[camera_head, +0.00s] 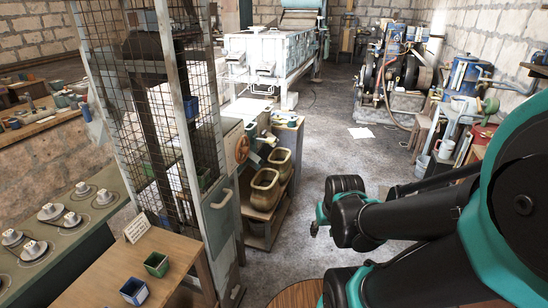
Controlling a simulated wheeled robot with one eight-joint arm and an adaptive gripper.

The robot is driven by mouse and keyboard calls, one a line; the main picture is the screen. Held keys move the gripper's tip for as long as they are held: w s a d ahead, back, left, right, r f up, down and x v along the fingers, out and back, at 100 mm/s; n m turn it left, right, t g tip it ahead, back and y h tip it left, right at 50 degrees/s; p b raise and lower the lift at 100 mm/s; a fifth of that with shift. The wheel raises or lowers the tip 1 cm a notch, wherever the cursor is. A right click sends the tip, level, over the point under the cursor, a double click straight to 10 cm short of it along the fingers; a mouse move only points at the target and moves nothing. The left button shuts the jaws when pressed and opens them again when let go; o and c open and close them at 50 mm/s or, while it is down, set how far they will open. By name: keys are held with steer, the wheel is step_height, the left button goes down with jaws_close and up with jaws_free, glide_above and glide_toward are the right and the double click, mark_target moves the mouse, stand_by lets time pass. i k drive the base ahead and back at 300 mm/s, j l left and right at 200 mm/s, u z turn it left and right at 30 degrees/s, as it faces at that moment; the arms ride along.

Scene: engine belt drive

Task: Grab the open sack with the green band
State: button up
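Two open tan-olive containers with rolled rims, which look like open sacks, stand on a low wooden stand left of centre. The nearer one (264,190) is at the front, and the other one (280,160) is just behind it. At this size I cannot make out a green band on either. My black and teal arm comes in from the right, well apart from both sacks. A small dark tip (314,229) at its left end may be part of my gripper. The fingers cannot be made out, and nothing is seen held.
A tall wire-mesh rack (150,110) stands left of the sacks. A wooden table (110,275) at the front left bears a green bin (157,264) and a blue bin (134,291). An engine stand (395,75) is at the back right. The grey floor (335,150) between is mostly clear.

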mark_target(280, 165)
steer(key=i+l+u, duration=0.2)
steer(key=i+l, duration=0.2)
steer(key=l, duration=0.2)
steer(key=i+l, duration=0.2)
steer(key=l, duration=0.15)
steer(key=i+l+u, duration=0.25)
steer(key=i+l, duration=0.45)
steer(key=l, duration=0.15)
